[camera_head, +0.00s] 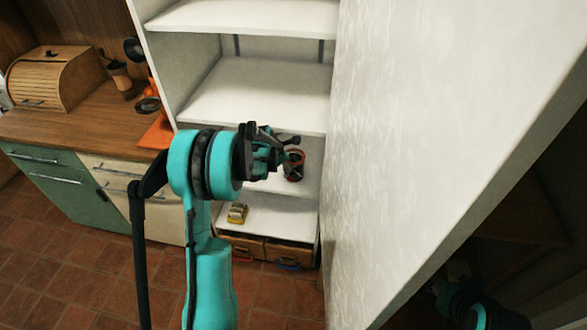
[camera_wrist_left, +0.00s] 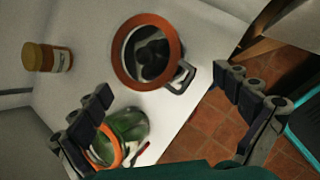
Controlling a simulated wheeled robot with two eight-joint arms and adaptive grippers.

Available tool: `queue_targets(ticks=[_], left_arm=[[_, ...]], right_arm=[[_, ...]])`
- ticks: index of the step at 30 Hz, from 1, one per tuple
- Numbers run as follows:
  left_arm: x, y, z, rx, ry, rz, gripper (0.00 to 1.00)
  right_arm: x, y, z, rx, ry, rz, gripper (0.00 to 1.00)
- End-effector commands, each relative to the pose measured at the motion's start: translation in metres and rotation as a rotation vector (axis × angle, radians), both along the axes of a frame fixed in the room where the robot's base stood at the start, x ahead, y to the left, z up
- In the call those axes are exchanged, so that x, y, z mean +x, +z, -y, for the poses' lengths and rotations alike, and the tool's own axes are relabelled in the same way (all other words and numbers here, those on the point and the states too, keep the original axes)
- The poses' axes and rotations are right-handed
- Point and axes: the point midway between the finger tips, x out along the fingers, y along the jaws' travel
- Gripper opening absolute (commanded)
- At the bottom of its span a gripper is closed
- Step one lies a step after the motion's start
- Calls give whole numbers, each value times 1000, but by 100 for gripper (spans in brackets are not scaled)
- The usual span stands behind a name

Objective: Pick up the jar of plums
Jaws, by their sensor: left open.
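The jar with dark round contents, which look like plums (camera_wrist_left: 152,62), stands on a white shelf; it has an orange ring and a wire clasp. In the head view a jar with orange and dark parts (camera_head: 294,171) shows just beyond my left gripper (camera_head: 287,150). In the wrist view my left gripper (camera_wrist_left: 165,108) is open and empty, its fingers spread wide. The dark jar lies ahead of the gap, not between the fingers. My right arm shows dimly at lower right; its gripper (camera_head: 455,298) is too dark to read.
A jar with green contents (camera_wrist_left: 128,124) stands close beside my left finger. A small jar with a yellow-brown lid (camera_wrist_left: 34,56) stands farther off. The shelf unit (camera_head: 255,95) has boards above and a tall white side panel (camera_head: 420,110) on the right. A yellow item (camera_head: 237,213) sits lower.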

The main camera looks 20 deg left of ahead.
Motion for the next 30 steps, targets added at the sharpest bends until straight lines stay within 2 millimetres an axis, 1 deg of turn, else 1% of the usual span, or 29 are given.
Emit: queue_targets(ticks=[1,2,3,6,9,14,17,18,20,21,23,24,30], left_arm=[[10,-2,2,0,-3,0,100],[15,-2,4,0,-3,0,100],[18,-11,3,1,-3,0,100],[25,-24,4,0,-2,0,100],[27,-27,4,1,-1,0,100],[27,-26,4,1,-1,0,100],[27,-26,4,1,-1,0,76],[27,-26,4,1,-1,0,66],[27,-26,4,0,-2,0,50],[27,-26,4,0,-2,0,39],[27,-26,5,0,-2,0,24],[27,-25,5,1,-2,1,20],[27,-25,5,0,-2,0,20]], right_arm=[[0,-4,0,0,0,0,40],[0,-5,0,0,0,0,40],[0,-9,0,0,0,0,40],[0,-14,0,0,0,0,40],[0,-14,0,0,0,0,40],[0,-13,0,0,0,0,40],[0,-13,0,0,0,0,40],[0,-13,0,0,0,0,40],[0,-13,0,0,0,0,40],[0,-13,0,0,0,0,40],[0,-13,0,0,0,0,40],[0,-13,0,0,0,0,40],[0,-13,0,0,0,0,40]])
